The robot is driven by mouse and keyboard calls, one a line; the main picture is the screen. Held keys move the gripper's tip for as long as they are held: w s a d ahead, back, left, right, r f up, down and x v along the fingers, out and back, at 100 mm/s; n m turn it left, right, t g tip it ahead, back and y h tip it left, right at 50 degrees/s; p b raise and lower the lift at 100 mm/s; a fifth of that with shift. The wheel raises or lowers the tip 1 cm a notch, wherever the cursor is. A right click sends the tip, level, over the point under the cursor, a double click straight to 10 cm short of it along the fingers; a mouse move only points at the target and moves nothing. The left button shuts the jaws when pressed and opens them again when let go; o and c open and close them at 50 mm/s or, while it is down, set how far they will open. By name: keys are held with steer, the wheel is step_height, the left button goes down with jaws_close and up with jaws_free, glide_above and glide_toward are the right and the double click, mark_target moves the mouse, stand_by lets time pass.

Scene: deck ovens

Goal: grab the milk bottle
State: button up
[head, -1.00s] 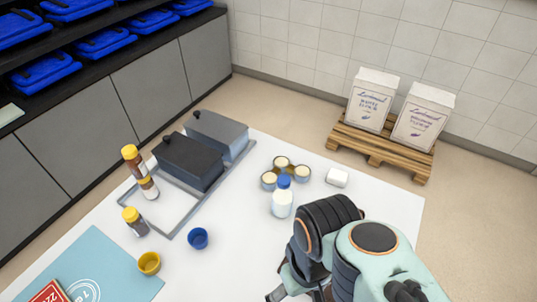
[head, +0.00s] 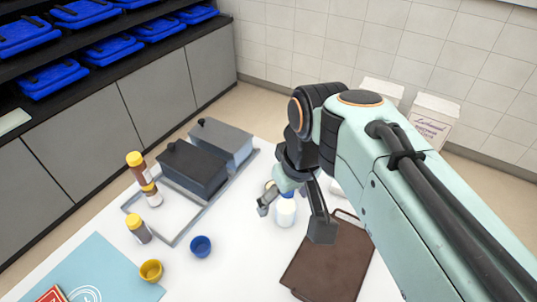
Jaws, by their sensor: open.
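The milk bottle (head: 286,212) is white with a blue cap and stands upright on the white table. Its upper part is partly hidden by my gripper. My gripper (head: 291,222) is open, reaching down from above, with one finger to the left of the bottle and the other to its right in the head view. I cannot tell whether either finger touches the bottle.
A blue cup (head: 200,246), a yellow cup (head: 151,270) and yellow-capped shakers (head: 138,228) stand to the left. A brown board (head: 325,268) lies right of the bottle. Flour bags (head: 430,122) stand beyond the table.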

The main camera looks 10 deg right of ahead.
steer(key=w+d+f, duration=0.1)
steer(key=w+d, duration=0.1)
steer(key=w, duration=0.8)
steer(key=g, duration=0.1)
glide_above(286, 206)
steer(key=w, duration=0.2)
step_height(286, 206, down, 5)
steer(key=shift+m+g+h, duration=0.3)
steer(key=shift+g, duration=0.6)
steer(key=f, duration=1.4)
steer(key=shift+w+d+f, duration=0.1)
steer(key=shift+d+f, duration=0.05)
steer(key=shift+d, duration=0.25)
jaws_close()
